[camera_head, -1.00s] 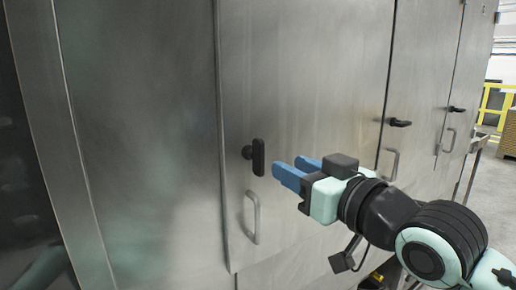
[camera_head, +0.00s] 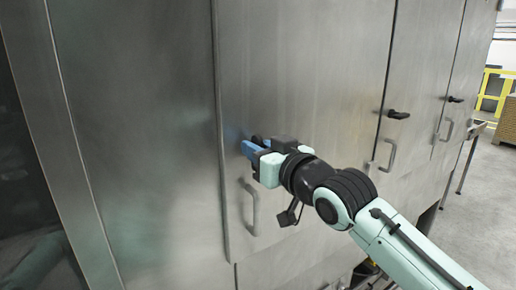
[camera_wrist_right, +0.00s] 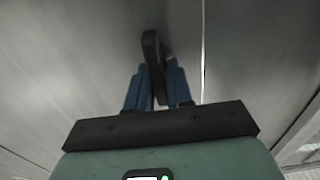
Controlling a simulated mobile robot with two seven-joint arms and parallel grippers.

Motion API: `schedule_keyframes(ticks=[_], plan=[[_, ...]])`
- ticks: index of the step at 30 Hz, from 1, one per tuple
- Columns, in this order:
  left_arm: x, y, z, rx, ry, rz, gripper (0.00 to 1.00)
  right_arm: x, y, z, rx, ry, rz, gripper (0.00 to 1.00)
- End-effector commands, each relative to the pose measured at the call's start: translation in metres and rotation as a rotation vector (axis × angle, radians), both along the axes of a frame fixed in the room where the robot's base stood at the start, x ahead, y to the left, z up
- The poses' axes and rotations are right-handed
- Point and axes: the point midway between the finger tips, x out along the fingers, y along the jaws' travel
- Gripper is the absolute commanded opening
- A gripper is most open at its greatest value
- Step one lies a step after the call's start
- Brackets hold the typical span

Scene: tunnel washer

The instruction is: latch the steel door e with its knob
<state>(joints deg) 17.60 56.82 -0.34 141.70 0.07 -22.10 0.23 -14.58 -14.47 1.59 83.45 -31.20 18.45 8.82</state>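The steel door (camera_head: 300,75) in the middle of the head view is a flat grey panel that sits close to flush with its frame. Its black knob is mostly hidden behind my right gripper (camera_head: 252,145) in the head view. In the right wrist view the knob (camera_wrist_right: 151,58) is a dark upright bar between the two blue fingers of my right gripper (camera_wrist_right: 159,90). The fingers stand close on both sides of it, and I cannot tell whether they press on it. My left gripper is not in view.
A bar handle (camera_head: 253,208) is on the same door, below my gripper. Further right are more steel doors with a black knob (camera_head: 398,114) and a bar handle (camera_head: 388,155). A yellow railing (camera_head: 489,84) and open floor lie at the far right.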

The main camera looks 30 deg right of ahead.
Motion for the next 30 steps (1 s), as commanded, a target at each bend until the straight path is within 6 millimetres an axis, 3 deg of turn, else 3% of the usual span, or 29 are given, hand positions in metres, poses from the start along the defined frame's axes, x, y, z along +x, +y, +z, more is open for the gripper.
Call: schedule_keyframes(ticks=[14, 30], plan=[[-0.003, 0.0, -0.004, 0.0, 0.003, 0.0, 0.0, 0.0, -0.001, -0.001, 0.05, 0.005, -0.002, 0.0], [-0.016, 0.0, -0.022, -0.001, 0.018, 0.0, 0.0, 0.0, -0.006, -0.003, 0.479, 0.038, -0.003, 0.0]])
